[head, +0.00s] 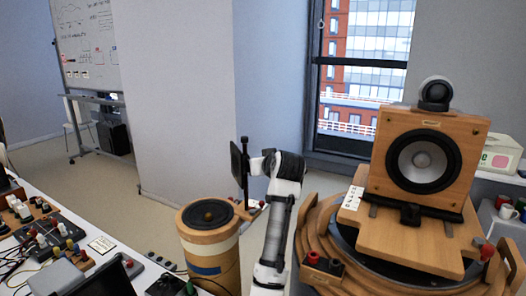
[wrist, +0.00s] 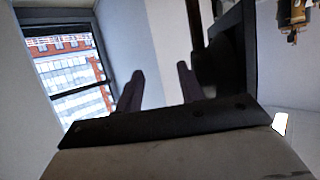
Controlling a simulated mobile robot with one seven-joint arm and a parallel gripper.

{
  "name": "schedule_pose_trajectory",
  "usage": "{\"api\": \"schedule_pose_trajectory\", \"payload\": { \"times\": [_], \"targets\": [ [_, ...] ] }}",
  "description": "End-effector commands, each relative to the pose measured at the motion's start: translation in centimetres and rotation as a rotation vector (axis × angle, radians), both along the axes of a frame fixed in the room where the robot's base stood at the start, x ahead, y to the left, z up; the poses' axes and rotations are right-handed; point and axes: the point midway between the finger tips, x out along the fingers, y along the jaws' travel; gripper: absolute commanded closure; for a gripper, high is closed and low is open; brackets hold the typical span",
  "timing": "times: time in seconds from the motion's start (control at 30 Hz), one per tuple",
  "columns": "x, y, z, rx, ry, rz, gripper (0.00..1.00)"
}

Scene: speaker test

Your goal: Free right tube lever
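The tube (head: 213,262) is a round wooden cylinder with a dark speaker cone (head: 208,214) in its top, left of my arm in the head view. A small wooden bracket (head: 246,213) juts from its upper right side. I cannot clearly pick out a lever there. My gripper (head: 250,166) is raised above the bracket, beside a thin dark upright post and panel (head: 237,163); its fingertips are not clear in the head view. In the wrist view my gripper (wrist: 158,80) has two dark fingers apart, with only pale wall between them. A black panel (wrist: 229,48) stands right of the fingers.
A wooden turntable (head: 312,236) with a boxed speaker (head: 423,158) stands right of my arm. A bench with electronics (head: 70,245) fills the lower left. A small brass-coloured fitting (wrist: 296,14) shows at the wrist view's upper right. The floor behind the tube is clear.

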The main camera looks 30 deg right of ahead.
Motion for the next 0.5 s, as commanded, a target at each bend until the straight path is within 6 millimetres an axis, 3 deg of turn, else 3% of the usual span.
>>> {"api": "schedule_pose_trajectory", "payload": {
  "times": [0.23,0.5],
  "targets": [
    [0.0,-0.1,4.5,-0.001,-0.002,-0.001,0.62],
    [0.0,-0.1,6.3,0.000,0.001,-0.001,0.62]
  ]
}}
